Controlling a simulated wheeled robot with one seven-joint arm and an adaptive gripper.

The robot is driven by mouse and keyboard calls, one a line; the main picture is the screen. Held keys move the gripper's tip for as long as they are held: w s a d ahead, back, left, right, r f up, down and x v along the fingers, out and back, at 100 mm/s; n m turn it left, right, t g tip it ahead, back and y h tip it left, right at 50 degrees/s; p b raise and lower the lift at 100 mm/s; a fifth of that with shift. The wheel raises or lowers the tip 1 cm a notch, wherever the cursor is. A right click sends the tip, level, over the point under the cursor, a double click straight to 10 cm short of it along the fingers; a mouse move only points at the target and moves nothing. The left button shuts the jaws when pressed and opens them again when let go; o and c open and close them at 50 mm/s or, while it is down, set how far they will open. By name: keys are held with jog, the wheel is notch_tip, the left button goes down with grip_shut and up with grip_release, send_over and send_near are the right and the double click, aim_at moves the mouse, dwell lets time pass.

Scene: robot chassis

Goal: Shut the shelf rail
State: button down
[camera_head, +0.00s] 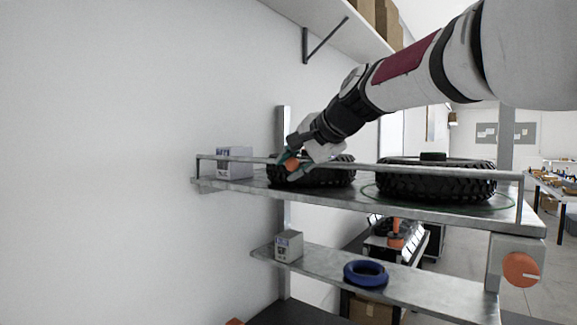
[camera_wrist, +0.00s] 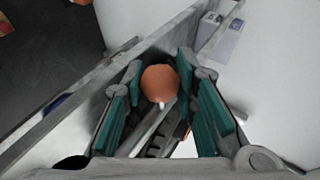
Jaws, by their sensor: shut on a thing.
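The shelf rail (camera_head: 508,174) is a thin grey metal bar along the front of the upper shelf (camera_head: 232,187), raised above the shelf's edge on end posts. My gripper (camera_head: 292,165) is at the left half of the rail, with its fingers shut on an orange knob (camera_head: 291,165). In the wrist view the round orange knob (camera_wrist: 160,83) sits between the teal finger pads of my gripper (camera_wrist: 160,100). The knob's joint to the rail is partly hidden by the fingers.
Two black tyres (camera_head: 436,182) lie on the upper shelf, one partly behind my gripper. A small box (camera_head: 234,162) stands at its left end. A lower shelf holds another box (camera_head: 288,246) and a blue ring (camera_head: 366,273). An orange dial (camera_head: 521,269) is at the right post.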

jog(key=shift+w+d+r, duration=0.15)
jog(key=shift+d, duration=0.05)
jog(key=c, duration=1.4)
grip_release()
jog(key=shift+o, duration=0.8)
jog(key=shift+a, duration=0.1)
jog(key=v, duration=1.2)
jog(key=s+d+f+n+g+h, duration=0.1)
jog(key=s+d+f+n+h, duration=0.1)
jog(key=s+f, duration=0.7)
jog(key=s+d+f+n+g+h, duration=0.1)
jog(key=s+d+f+n, duration=0.3)
jog(key=s+f, duration=0.6)
jog(key=s+d+f+n+g+h, duration=0.2)
jog(key=s+d+f+n+h, duration=0.1)
jog(key=s+f, duration=0.6)
jog(key=shift+s+d+f+n, duration=0.35)
jog(key=shift+d+f, duration=0.15)
jog(key=shift+d, duration=0.2)
